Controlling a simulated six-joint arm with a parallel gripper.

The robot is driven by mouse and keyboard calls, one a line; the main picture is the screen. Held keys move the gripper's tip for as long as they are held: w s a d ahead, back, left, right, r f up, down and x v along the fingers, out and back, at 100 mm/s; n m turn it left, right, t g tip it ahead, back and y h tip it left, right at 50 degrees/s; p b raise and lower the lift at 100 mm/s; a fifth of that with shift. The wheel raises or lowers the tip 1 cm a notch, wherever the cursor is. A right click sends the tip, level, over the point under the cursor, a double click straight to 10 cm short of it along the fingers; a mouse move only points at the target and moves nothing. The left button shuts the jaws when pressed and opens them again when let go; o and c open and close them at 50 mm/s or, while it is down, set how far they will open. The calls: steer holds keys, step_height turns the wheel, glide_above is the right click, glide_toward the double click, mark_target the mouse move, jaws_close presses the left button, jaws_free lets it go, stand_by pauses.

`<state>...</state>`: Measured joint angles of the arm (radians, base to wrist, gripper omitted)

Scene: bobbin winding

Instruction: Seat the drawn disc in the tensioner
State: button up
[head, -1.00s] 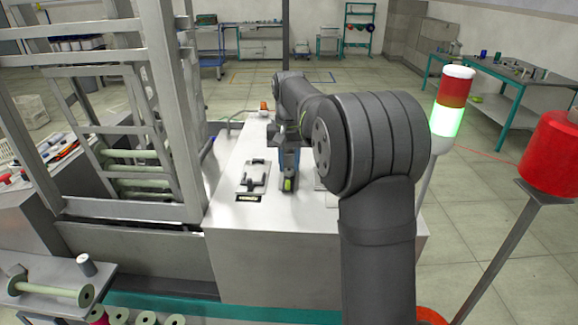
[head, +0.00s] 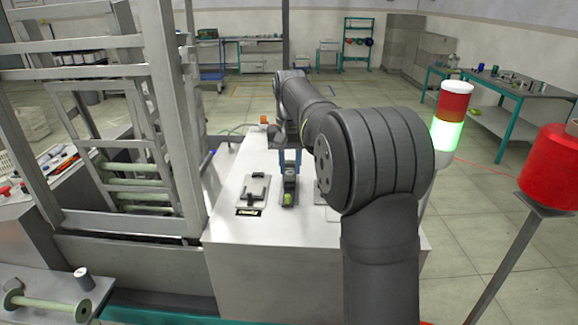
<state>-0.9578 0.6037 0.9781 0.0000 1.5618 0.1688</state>
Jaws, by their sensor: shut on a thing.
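My gripper (head: 290,172) has blue fingers and points down over the middle of the pale bench top. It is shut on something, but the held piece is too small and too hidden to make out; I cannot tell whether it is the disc. Directly below and in front of the fingers stands a small dark unit with a yellow-green front (head: 288,198), possibly the tensioner. I cannot tell whether the fingers or their load touch it. My forearm hides the bench to the right of it.
A black bracket on a light plate (head: 250,198) lies left of the dark unit. A grey metal frame (head: 165,120) rises on the left. A signal tower (head: 452,112) and a red spool (head: 550,165) stand on the right. A green spool (head: 45,304) lies lower left.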

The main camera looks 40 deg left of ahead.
steer(key=w+d, duration=1.2)
steer(key=w, duration=0.2)
steer(key=shift+f, duration=1.9)
steer(key=shift+f, duration=0.7)
steer(key=o, duration=0.8)
steer(key=shift+o, duration=0.2)
step_height(320, 180, up, 7)
